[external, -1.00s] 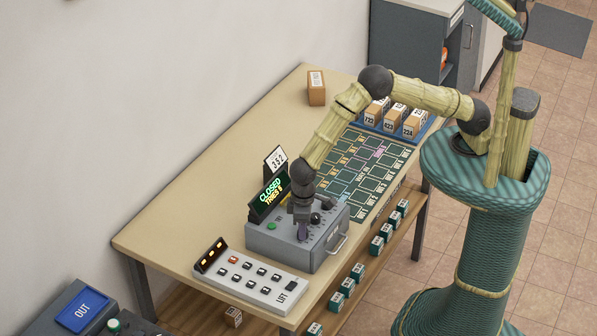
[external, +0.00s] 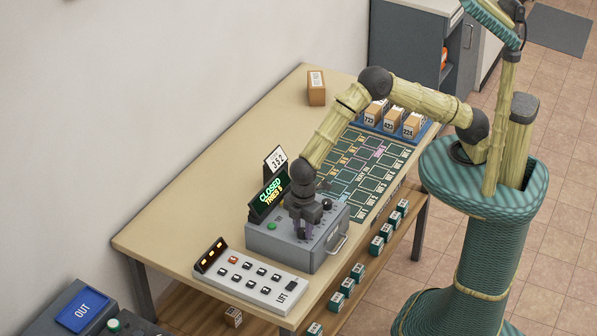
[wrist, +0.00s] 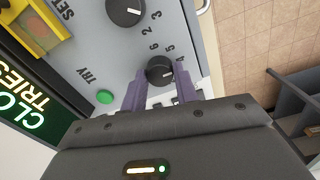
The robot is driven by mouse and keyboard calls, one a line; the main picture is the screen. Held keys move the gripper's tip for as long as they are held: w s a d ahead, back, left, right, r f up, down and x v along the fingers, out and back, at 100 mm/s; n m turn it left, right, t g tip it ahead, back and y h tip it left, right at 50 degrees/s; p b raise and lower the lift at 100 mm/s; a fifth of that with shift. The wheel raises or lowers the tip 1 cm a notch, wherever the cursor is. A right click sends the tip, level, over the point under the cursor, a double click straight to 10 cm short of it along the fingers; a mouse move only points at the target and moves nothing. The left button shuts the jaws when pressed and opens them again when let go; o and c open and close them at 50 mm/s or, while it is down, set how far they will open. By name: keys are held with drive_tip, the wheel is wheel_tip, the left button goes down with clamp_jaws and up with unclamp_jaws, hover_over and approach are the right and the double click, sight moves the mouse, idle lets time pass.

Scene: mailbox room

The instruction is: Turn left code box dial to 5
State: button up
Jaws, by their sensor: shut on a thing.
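The code box (external: 275,238) is a grey box on the table with black dials and a handle on its front. My gripper (external: 304,236) points down at its top and is shut on the left dial, hiding it in the external view. In the wrist view my purple fingers (wrist: 160,92) straddle that left dial (wrist: 159,70), touching its sides. Its white mark points roughly right in that picture; small digits lie around it, and the exact digit is hard to tell. Another dial (wrist: 124,10) is clear of my gripper. The screen (external: 269,196) reads CLOSED, TRIES 5.
A green TRY button (wrist: 105,97) is beside the dial. A card reading 352 (external: 276,160) stands behind the box. A LIFT button panel (external: 250,276) sits in front. A tray with boxes (external: 397,119) and a green chart (external: 370,165) lie farther back.

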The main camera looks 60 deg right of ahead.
sight(303, 230)
drive_tip(key=n, duration=0.4)
drive_tip(key=shift+n, duration=2)
drive_tip(key=o, duration=1)
drive_tip(key=shift+c, duration=0.2)
wheel_tip(303, 230, up, 18)
drive_tip(key=b, duration=0.3)
drive_tip(key=shift+f, duration=0.25)
